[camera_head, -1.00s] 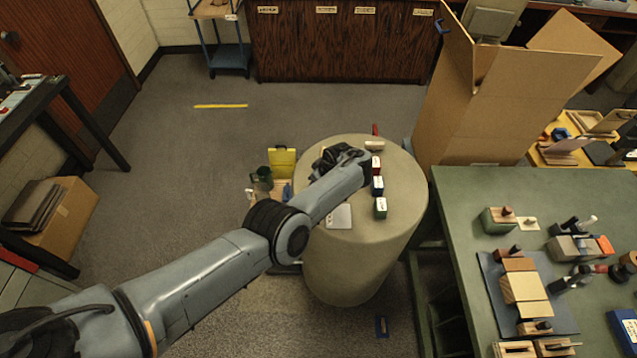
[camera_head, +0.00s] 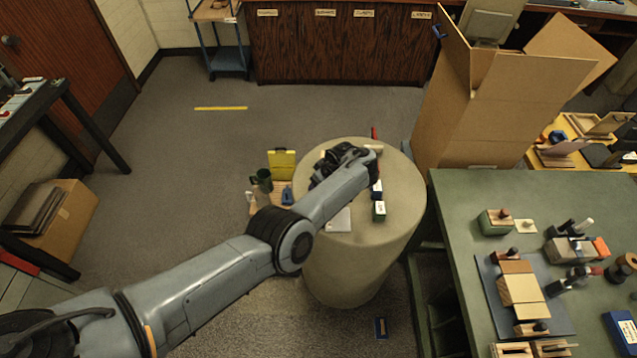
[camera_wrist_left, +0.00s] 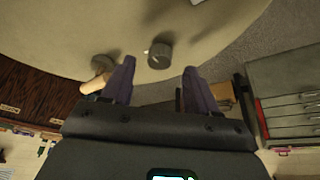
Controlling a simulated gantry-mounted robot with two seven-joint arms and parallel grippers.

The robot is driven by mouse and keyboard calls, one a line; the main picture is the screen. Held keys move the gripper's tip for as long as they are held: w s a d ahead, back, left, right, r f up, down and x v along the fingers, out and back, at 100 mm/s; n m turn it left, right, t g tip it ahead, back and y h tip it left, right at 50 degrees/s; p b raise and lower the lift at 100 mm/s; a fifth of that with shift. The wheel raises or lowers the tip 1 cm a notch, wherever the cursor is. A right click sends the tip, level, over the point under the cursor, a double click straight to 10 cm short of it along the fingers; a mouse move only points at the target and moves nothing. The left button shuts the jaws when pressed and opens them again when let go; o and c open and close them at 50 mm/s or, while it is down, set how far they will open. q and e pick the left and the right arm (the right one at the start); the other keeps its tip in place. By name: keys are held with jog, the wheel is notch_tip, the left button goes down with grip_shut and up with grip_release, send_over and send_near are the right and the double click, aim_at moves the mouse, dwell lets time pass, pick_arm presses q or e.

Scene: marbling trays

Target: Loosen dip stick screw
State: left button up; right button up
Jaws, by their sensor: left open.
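A small dark round knob (camera_wrist_left: 160,56), which looks like the screw, shows in the left wrist view on the pale top of the round drum (camera_head: 396,190). My left gripper (camera_wrist_left: 159,68) is open, with one purple finger to each side of the knob's line. The knob appears just beyond the fingertips; I cannot tell how large the gap is, and I see no contact. In the head view my left arm reaches over the drum, and its wrist hides the knob and fingers. No dip stick is clearly visible. My right gripper is not in view.
A pale wooden piece (camera_wrist_left: 97,84) lies near the left finger. A tall cardboard box (camera_head: 470,120) and a green table (camera_head: 455,215) flank the drum on the right.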

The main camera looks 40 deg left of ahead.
pick_arm(q)
jog(key=p+v, duration=0.2)
jog(key=v, duration=0.5)
jog(key=shift+d+r, duration=0.2)
jog(key=shift+r, duration=0.15)
dwell(1.0)
